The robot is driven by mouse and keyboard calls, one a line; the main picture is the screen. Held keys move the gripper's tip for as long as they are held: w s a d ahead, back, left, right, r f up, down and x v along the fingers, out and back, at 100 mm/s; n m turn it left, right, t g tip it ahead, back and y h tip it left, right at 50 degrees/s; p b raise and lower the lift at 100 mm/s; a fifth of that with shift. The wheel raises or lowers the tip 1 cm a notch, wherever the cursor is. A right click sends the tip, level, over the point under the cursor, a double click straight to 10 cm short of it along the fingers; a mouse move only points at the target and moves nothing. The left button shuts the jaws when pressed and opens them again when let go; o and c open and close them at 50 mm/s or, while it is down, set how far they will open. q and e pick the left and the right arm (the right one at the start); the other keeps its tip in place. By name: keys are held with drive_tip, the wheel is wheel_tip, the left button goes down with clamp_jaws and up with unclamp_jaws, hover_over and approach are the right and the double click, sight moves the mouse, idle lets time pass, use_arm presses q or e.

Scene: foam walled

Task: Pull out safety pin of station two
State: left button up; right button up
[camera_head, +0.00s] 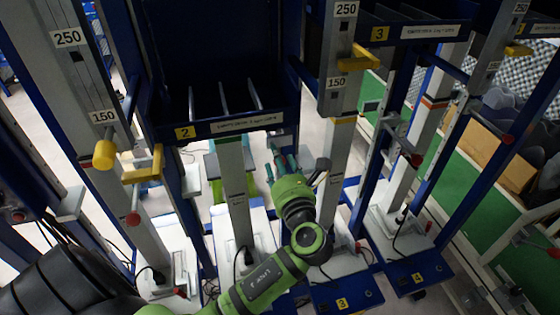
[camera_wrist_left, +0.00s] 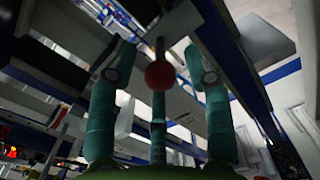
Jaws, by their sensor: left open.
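My left gripper (camera_head: 275,158) has teal fingers and is open in front of the station two rack, below its blue bin with the yellow "2" label (camera_head: 185,132). In the left wrist view the open fingers (camera_wrist_left: 160,85) spread around a red ball knob (camera_wrist_left: 161,75) on a dark rod; no finger visibly touches it. My right gripper is not in view.
Yellow handles (camera_head: 142,165) and (camera_head: 357,59) stick out from the racks. Other red knobs (camera_head: 132,219) and (camera_head: 416,160) sit on neighbouring posts. Blue frame bars and grey posts stand close on both sides of my arm. Black cables hang near the white bases.

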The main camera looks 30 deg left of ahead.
use_arm(q)
drive_tip(key=shift+c, duration=0.4)
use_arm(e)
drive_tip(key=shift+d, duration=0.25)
use_arm(q)
clamp_jaws()
drive_tip(key=p+v, duration=0.4)
drive_tip(key=v, duration=0.5)
drive_tip(key=shift+f, duration=0.3)
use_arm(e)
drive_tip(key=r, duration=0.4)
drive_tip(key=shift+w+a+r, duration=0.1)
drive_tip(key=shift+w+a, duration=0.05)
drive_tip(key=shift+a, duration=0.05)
use_arm(q)
drive_tip(key=shift+o, duration=0.4)
unclamp_jaws()
drive_tip(key=shift+s+r, duration=0.1)
drive_tip(key=shift+r, duration=0.1)
drive_tip(key=shift+d, duration=0.15)
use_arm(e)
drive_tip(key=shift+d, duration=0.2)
